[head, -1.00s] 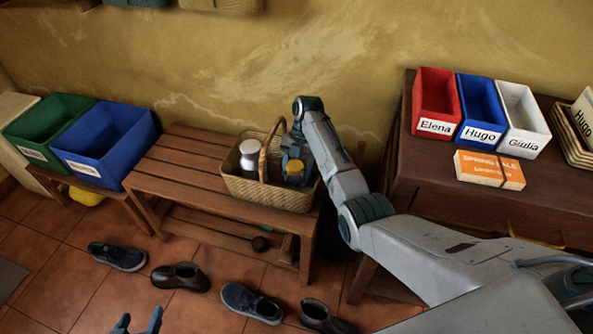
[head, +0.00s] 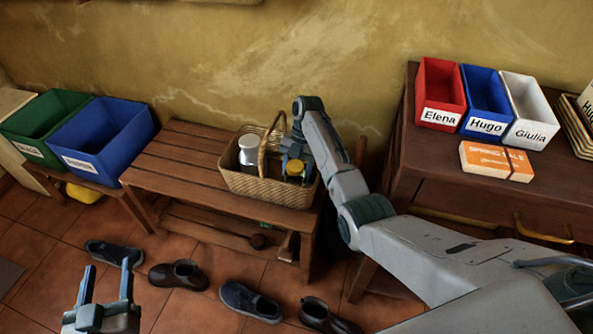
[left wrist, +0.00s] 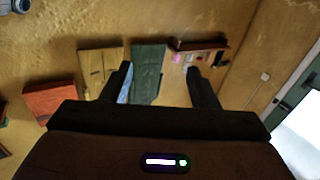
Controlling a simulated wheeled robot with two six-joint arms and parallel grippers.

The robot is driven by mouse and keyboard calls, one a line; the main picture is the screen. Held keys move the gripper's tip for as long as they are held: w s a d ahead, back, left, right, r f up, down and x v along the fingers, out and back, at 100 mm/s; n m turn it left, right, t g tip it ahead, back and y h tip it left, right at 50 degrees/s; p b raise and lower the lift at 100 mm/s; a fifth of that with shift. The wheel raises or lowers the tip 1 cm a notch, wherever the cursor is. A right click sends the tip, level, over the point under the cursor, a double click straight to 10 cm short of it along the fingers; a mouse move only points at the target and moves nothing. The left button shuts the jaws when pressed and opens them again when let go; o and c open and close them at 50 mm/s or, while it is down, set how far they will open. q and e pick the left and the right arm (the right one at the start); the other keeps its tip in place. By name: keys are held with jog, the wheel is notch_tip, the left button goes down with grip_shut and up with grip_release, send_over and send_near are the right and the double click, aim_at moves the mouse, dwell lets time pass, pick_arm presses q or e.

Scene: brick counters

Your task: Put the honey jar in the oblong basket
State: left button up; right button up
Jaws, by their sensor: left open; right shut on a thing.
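The oblong wicker basket (head: 262,189) with a tall arched handle (head: 264,146) stands on a slatted wooden bench. A jar with a yellow-orange lid (head: 295,168), which looks like the honey jar, is inside its right end; its lower part is hidden by the basket wall. My right gripper (head: 293,158) reaches down over that end and is shut on the jar. My left gripper (head: 107,268) is open and empty, low at the left, far from the basket. Its fingers also show in the left wrist view (left wrist: 160,82).
Green (head: 44,126) and blue (head: 105,138) bins stand on a low stand at left. Red (head: 440,94), blue (head: 486,101) and white (head: 529,112) name-labelled bins and an orange box (head: 496,160) sit on the right cabinet. Shoes line the floor. The bench's left half is clear.

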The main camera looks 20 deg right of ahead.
jog(key=shift+f+b, duration=0.45)
jog(key=shift+b, duration=0.05)
pick_arm(q)
notch_tip(320, 180, up, 10)
jog(key=t, duration=0.6)
jog(key=shift+a+f+m+h+b, duration=0.15)
jog(key=shift+f+m+h+b, duration=0.15)
jog(key=shift+m+b, duration=0.1)
pick_arm(e)
jog(key=shift+f, duration=0.35)
pick_arm(q)
jog(key=shift+s, duration=0.1)
pick_arm(e)
jog(key=o, duration=1.2)
jog(key=shift+c, duration=0.2)
